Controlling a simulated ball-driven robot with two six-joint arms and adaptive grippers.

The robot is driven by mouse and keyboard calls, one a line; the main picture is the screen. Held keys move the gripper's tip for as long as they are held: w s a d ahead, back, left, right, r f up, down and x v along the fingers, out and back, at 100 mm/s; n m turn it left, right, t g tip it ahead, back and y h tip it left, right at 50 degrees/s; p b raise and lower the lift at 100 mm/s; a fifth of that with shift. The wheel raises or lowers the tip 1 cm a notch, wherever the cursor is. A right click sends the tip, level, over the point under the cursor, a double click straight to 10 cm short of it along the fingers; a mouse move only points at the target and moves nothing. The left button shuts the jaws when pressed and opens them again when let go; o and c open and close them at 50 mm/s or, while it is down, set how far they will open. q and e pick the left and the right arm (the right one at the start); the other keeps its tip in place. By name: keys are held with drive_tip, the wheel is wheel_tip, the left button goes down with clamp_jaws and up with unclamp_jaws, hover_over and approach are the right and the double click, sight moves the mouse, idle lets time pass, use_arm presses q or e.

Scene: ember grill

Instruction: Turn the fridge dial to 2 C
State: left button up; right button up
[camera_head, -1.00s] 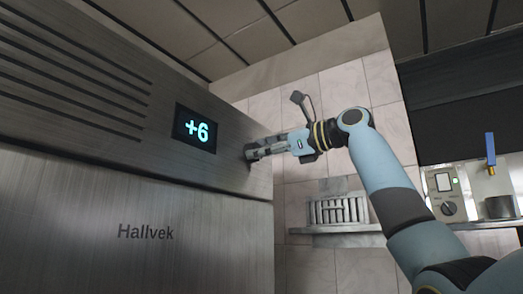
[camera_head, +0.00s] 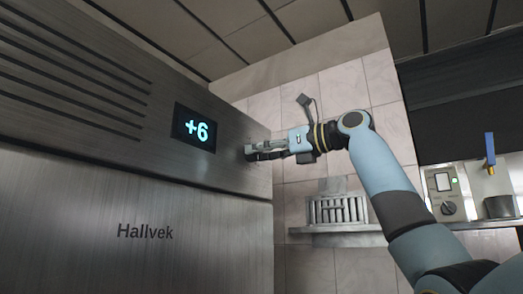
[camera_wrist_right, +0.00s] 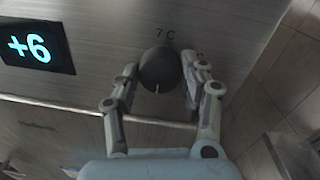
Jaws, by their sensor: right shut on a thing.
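The steel fridge (camera_head: 90,230) fills the left of the head view, with a lit display (camera_head: 196,129) reading +6. The display (camera_wrist_right: 35,47) also reads +6 in the right wrist view. My right gripper (camera_head: 250,152) is at the right end of the fridge's top panel, its fingers covering most of the dial there. In the right wrist view the dark round dial (camera_wrist_right: 158,67) sits between the fingertips of my right gripper (camera_wrist_right: 160,75), which is shut on it. A pale mark on the dial points to the picture's bottom. "7 C" is printed above the dial; another label is partly hidden by the right finger.
A slatted metal rack (camera_head: 338,209) is on the tiled wall (camera_head: 300,95) right of the fridge. Open space lies between fridge and wall units.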

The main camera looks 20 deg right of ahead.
drive_tip(key=shift+f, duration=0.2)
drive_tip(key=o, duration=1.2)
drive_tip(key=shift+r, duration=0.1)
drive_tip(key=v, duration=1.2)
